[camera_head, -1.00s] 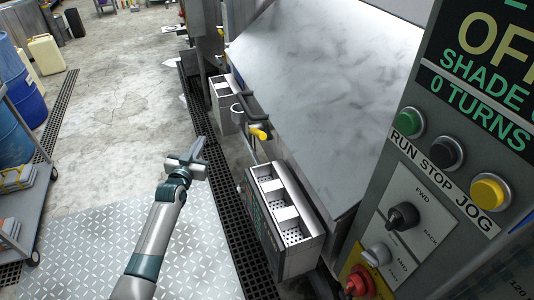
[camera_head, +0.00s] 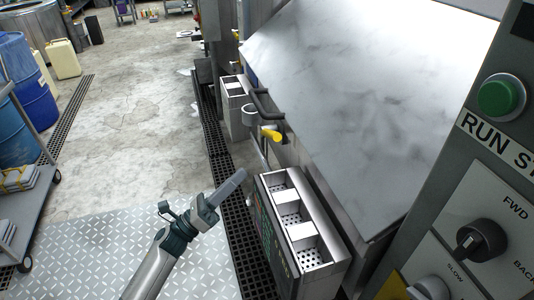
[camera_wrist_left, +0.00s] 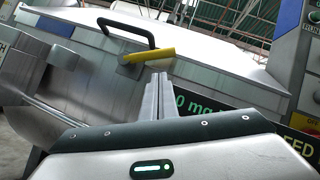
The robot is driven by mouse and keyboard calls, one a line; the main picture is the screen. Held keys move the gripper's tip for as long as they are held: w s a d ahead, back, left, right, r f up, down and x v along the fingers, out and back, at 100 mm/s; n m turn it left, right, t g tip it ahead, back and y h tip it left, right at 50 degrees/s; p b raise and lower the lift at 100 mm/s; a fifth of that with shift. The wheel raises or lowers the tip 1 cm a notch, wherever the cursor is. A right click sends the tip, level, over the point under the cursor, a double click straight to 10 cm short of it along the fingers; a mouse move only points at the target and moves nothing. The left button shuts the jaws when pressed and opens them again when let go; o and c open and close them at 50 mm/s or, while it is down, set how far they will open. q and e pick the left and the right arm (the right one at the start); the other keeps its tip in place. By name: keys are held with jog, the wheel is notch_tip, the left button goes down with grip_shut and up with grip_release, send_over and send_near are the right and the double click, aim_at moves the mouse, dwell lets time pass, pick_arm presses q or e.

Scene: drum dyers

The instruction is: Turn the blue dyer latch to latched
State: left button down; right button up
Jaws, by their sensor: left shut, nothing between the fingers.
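A yellow latch handle (camera_head: 272,134) sticks out from the front edge of the dyer's pale marbled lid (camera_head: 350,90), just below a dark bar handle (camera_head: 266,104). In the left wrist view the yellow latch (camera_wrist_left: 150,56) lies roughly crosswise, tilted, above the fingertips, with the dark handle (camera_wrist_left: 125,32) behind it. My left gripper (camera_head: 240,173) is shut and empty, its fingers pointing up and right, below and left of the latch and apart from it in the head view. Its fingers (camera_wrist_left: 158,80) show together in the wrist view. My right gripper is out of view.
A metal tray box with compartments (camera_head: 298,225) stands right of my left gripper. A control panel with a green button (camera_head: 500,97) is at the right. A cart (camera_head: 30,215) and blue drums (camera_head: 30,80) stand at the left. Open floor (camera_head: 130,110) lies between.

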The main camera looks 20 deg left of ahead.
aim_at(275, 133)
pick_arm(q)
jog(key=shift+w+r, duration=0.1)
